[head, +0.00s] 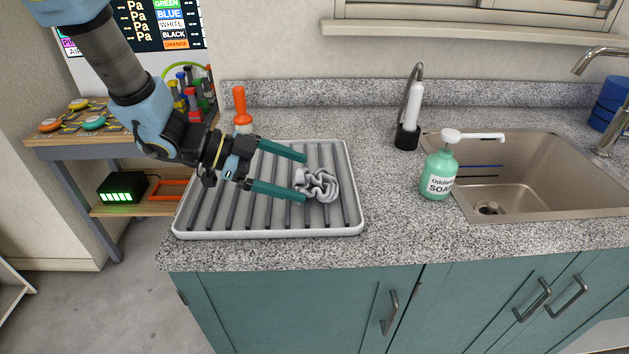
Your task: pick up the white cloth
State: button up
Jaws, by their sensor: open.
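The white cloth (317,186) lies crumpled on the right part of a white drying rack (345,233) with dark slats. My gripper (305,177) is above the rack with its two teal fingers apart, pointing right. The fingertips are close to the cloth's left side, the nearer one beside or over its left edge. I cannot tell whether a finger touches it or how high the fingers are. Nothing shows between the fingers apart from the rack.
An orange-handled tool (239,105) stands behind the rack. To the right are a green soap bottle (439,172), a black-and-white upright dispenser (409,120) and a sink (530,180). The granite counter (385,215) between rack and soap is clear. A side table (70,145) stands left.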

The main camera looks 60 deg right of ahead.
aim_at(305, 179)
jog(key=shift+p+x, duration=0.4)
jog(key=shift+x, duration=1.4)
jog(key=c, duration=1)
